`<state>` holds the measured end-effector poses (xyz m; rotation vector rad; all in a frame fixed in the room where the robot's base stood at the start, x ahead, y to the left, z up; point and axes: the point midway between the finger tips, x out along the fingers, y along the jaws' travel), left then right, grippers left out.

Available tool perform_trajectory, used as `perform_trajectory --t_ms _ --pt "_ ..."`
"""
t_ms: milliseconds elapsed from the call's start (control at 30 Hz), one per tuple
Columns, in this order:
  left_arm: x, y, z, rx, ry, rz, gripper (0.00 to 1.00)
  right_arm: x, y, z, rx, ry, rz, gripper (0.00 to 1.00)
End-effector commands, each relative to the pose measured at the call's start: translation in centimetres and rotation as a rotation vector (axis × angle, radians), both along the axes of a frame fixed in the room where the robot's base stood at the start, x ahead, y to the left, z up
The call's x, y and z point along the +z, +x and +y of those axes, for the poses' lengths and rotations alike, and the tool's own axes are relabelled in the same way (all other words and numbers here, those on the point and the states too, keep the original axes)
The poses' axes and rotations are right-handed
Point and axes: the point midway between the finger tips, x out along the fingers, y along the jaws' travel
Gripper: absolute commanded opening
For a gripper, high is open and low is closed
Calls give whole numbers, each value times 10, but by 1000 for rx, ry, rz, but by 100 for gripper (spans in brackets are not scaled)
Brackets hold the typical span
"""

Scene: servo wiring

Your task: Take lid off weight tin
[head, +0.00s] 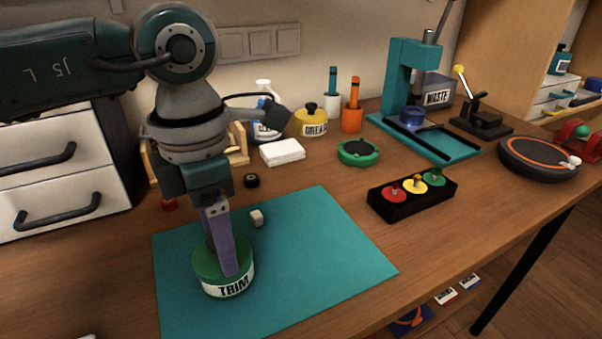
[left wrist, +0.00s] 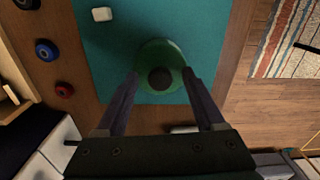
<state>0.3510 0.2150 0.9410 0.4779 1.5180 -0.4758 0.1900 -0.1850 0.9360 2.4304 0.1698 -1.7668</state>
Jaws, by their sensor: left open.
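The weight tin (head: 232,288) is a short round tin with a white label reading "TRIM". It stands upright on the teal mat (head: 320,255). Its green lid (head: 204,264) is on; in the left wrist view the lid (left wrist: 160,54) shows a dark round knob (left wrist: 160,79) at its middle. My left gripper (head: 222,268) points down over the tin. In the left wrist view its open fingers (left wrist: 160,74) lie on either side of the knob, near the lid's edges. I cannot tell whether they touch the lid. My right gripper is not in view.
A small white block (head: 257,218) lies on the mat behind the tin. A black box with coloured knobs (head: 412,196) stands to the right, with a green round dish (head: 358,153) behind. White drawers (head: 62,180) stand at the left. The mat's right part is clear.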

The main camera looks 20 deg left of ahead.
Motion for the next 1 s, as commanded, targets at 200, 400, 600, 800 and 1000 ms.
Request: perform_trajectory --t_ms 200,400,600,800,1000 --pt "-1 0 0 -1 0 0 71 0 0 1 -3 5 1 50" --pt "-1 0 0 0 -1 0 48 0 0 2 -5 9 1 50" --pt "-1 0 0 0 -1 0 26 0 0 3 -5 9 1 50" --pt "-1 0 0 0 -1 0 3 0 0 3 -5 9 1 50" --pt "-1 0 0 0 -1 0 0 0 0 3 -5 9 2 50"
